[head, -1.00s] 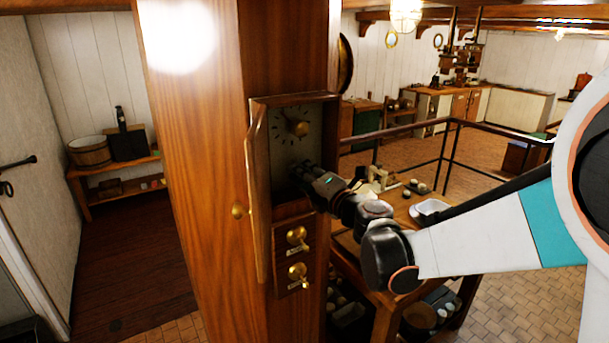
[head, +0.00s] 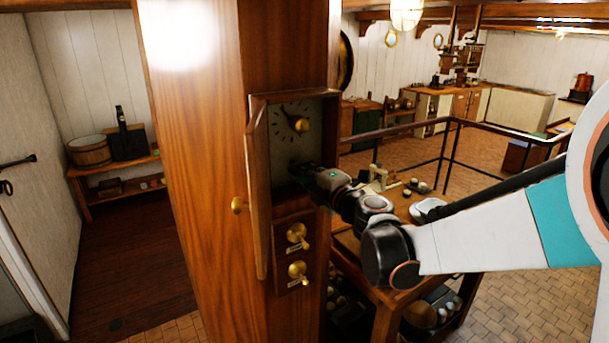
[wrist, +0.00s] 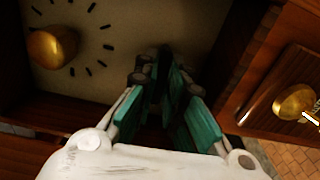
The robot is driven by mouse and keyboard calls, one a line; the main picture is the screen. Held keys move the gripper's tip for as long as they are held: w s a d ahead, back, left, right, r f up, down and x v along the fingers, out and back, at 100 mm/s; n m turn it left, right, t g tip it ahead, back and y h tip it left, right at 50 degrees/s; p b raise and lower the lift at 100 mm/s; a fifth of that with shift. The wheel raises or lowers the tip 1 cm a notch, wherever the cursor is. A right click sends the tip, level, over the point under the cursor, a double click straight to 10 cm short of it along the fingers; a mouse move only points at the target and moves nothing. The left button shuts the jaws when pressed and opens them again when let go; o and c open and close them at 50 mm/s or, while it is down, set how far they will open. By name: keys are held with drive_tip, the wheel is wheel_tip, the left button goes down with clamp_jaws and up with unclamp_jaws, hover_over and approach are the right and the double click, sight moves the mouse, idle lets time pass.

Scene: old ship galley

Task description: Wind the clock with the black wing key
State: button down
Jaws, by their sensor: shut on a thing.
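The clock (head: 280,152) is a pale dial with black marks and a brass centre knob (head: 301,125), set in a wooden case on the pillar. Its narrow door (head: 256,190) stands open to the left. My gripper (head: 302,172) reaches in from the right, its tips at the lower part of the dial. In the wrist view my gripper (wrist: 162,72) has its fingers close together on a dark thing, which I take for the black wing key (wrist: 165,54). The fingers and shadow mostly hide it. I cannot see how it meets the dial.
Two brass switches (head: 297,236) (head: 298,272) are on the pillar below the clock. A wooden table (head: 405,208) with small items stands behind my arm. Floor is open at left.

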drive_tip(key=m, duration=0.3)
drive_tip(key=shift+m+b, duration=0.3)
drive_tip(key=shift+b, duration=0.1)
drive_tip(key=m+b, duration=0.1)
drive_tip(key=m, duration=0.2)
drive_tip(key=shift+f+m, duration=0.15)
drive_tip(key=shift+m, duration=0.25)
drive_tip(key=m, duration=0.3)
drive_tip(key=shift+m+b, duration=0.35)
drive_tip(key=shift+m, duration=0.05)
drive_tip(key=m+b, duration=0.1)
drive_tip(key=m, duration=0.3)
drive_tip(key=shift+m, duration=0.3)
drive_tip(key=m, duration=0.3)
drive_tip(key=shift+m+b, duration=0.3)
drive_tip(key=m, duration=0.4)
drive_tip(key=shift+m+b, duration=0.35)
drive_tip(key=shift+m, duration=0.05)
drive_tip(key=m, duration=0.3)
drive_tip(key=shift+m+b, duration=0.3)
drive_tip(key=shift+m, duration=0.1)
drive_tip(key=m, duration=0.4)
drive_tip(key=shift+m, duration=0.3)
